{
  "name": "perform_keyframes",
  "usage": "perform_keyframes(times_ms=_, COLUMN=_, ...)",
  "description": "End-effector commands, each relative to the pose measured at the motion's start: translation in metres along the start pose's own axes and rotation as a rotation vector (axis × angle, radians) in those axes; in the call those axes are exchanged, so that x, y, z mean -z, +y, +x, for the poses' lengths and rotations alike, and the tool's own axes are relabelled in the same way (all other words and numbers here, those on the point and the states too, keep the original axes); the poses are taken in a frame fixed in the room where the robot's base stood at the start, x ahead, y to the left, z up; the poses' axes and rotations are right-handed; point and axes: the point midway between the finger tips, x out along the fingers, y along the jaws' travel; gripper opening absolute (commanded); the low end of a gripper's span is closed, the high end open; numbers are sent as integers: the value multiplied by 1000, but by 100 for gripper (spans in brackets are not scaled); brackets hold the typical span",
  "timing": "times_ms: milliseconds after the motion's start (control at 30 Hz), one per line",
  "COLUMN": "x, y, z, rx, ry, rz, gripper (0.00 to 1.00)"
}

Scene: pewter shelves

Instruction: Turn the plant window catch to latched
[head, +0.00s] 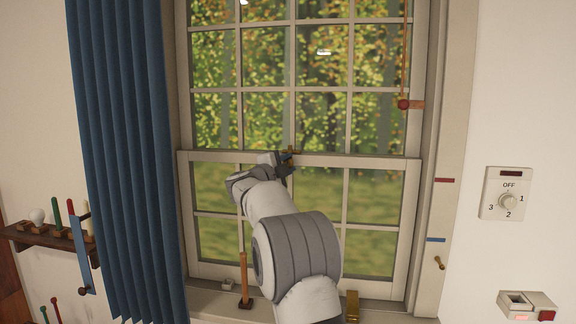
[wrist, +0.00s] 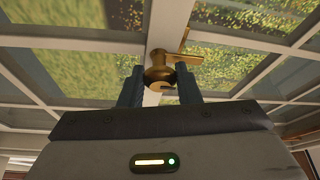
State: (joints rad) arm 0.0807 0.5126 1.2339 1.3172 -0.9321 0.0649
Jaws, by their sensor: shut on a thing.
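The brass window catch (head: 291,153) sits on the middle rail of the sash window, where the upper and lower panes meet. In the wrist view the catch (wrist: 160,72) shows a round brass body with a flat arm pointing up and to the right. My gripper (head: 281,166) is at the catch. In the wrist view my gripper (wrist: 160,88) has a dark finger on each side of the catch's near part and is shut on it. The fingers and palm hide part of the grip, and I cannot tell whether the catch is latched.
A blue curtain (head: 125,160) hangs to the left of the window. A cord with a red knob (head: 403,104) hangs at the upper right. An orange upright stick (head: 244,278) stands on the sill below. A dial (head: 507,201) is on the right wall.

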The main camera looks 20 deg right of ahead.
Motion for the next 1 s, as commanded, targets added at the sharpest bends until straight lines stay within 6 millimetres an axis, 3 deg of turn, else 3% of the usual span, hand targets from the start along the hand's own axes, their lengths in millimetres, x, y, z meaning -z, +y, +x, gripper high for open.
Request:
perform_keyframes(times_ms=300, x=0, y=2, z=0, rx=-2, ry=1, rz=-1, gripper=52)
perform_keyframes(times_ms=567, x=0, y=1, z=-3, rx=-1, ry=0, rz=-1, gripper=52)
perform_keyframes(times_ms=1000, x=0, y=2, z=-69, rx=-2, ry=-2, rz=-1, gripper=52)
